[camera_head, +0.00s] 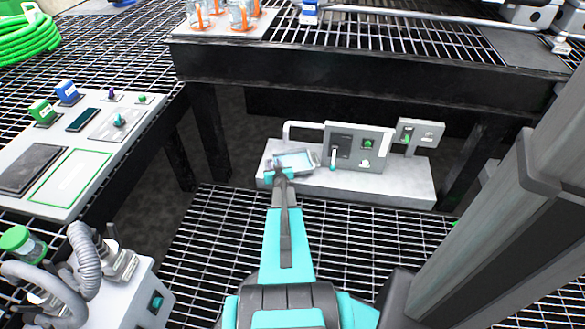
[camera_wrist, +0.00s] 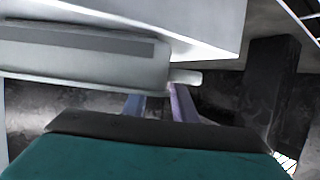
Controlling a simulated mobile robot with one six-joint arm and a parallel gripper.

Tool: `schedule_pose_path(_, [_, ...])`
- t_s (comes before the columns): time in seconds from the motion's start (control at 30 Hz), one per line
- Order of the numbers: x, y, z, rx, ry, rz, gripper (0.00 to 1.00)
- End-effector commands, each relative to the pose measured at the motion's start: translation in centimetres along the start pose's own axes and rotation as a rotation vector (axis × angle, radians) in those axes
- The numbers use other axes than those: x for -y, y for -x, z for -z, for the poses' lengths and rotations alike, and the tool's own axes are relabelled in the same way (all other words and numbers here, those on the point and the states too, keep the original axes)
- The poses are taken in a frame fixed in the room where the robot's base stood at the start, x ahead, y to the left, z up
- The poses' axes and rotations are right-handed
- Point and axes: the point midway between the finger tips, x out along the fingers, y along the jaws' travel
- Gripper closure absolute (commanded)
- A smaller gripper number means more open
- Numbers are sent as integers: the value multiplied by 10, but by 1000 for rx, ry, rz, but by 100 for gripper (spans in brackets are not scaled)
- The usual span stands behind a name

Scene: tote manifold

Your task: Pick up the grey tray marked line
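A small grey tray (camera_head: 303,162) with a pale blue inside sits on a light grey ledge below the raised deck in the head view. No marking on it is legible. In the wrist view a grey body with a darker stripe, seemingly the tray (camera_wrist: 80,62), fills the upper left, with a short peg at its right end. My gripper (camera_head: 281,170) is at the tray's front left edge in the head view. In the wrist view its two fingers (camera_wrist: 160,105) stand apart just below the grey body. Whether they touch it is unclear, and part of the tray is hidden.
The light ledge (camera_head: 370,186) carries a panel with a switch and green button (camera_head: 372,147) right of the tray. The dark deck edge (camera_head: 350,75) overhangs it. A control table (camera_head: 75,150) stands left. Grating floor (camera_head: 390,235) lies in front.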

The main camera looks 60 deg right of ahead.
Motion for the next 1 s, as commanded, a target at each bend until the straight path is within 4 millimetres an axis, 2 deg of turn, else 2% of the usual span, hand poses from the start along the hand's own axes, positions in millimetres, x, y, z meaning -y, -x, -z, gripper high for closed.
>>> schedule_pose_path(0.53, [1, -1, 0, 0, 0, 1, 75])
schedule_pose_path(0.57, [1, -1, 0, 1, 0, 1, 77])
schedule_pose_path(0.7, [1, -1, 0, 1, 0, 1, 100])
schedule_pose_path(1.0, [2, -1, 0, 1, 0, 2, 100])
